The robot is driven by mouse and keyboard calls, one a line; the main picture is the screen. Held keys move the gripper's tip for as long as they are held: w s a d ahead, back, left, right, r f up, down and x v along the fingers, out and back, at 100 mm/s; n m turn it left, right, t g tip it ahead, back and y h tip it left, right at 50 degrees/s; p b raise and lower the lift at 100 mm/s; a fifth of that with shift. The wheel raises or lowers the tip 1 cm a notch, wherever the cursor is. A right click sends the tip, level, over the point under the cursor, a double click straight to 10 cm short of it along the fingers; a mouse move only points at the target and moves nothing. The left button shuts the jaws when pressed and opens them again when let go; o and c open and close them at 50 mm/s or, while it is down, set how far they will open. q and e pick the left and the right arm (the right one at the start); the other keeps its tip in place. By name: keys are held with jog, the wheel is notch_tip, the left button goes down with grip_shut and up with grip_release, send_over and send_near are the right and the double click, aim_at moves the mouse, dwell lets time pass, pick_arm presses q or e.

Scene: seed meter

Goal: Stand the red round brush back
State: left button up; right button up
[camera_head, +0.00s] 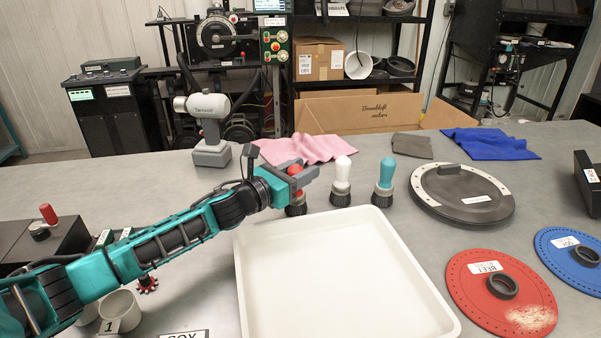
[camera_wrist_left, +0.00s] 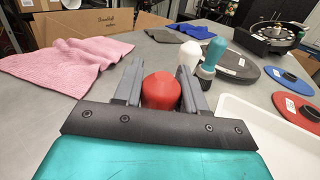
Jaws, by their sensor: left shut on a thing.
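The red round brush (camera_head: 296,183) stands upright at the left end of a row of brushes, behind the white tray. My left gripper (camera_head: 301,174) is shut on its red handle; the dark bristle end shows below the fingers at table level. In the left wrist view the red handle top (camera_wrist_left: 161,91) sits between the two grey fingers of my left gripper (camera_wrist_left: 161,84). Whether its base touches the table is hard to tell. The white brush (camera_head: 342,176) and the teal brush (camera_head: 385,176) stand upright to its right. My right gripper is not in view.
The white tray (camera_head: 243,270) lies in front of the brushes. A pink cloth (camera_head: 305,149) lies behind. A dark round lid (camera_head: 462,192), a red disc (camera_head: 463,282) and a blue disc (camera_head: 572,257) are to the right. A cordless tool (camera_head: 209,128) stands behind my left arm.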

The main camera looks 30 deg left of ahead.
pick_arm(q)
jog(key=shift+r, duration=0.1)
jog(key=o, duration=1)
jog(key=shift+r, duration=0.1)
jog(key=shift+b+v, duration=0.7)
jog(key=shift+v, duration=5.3)
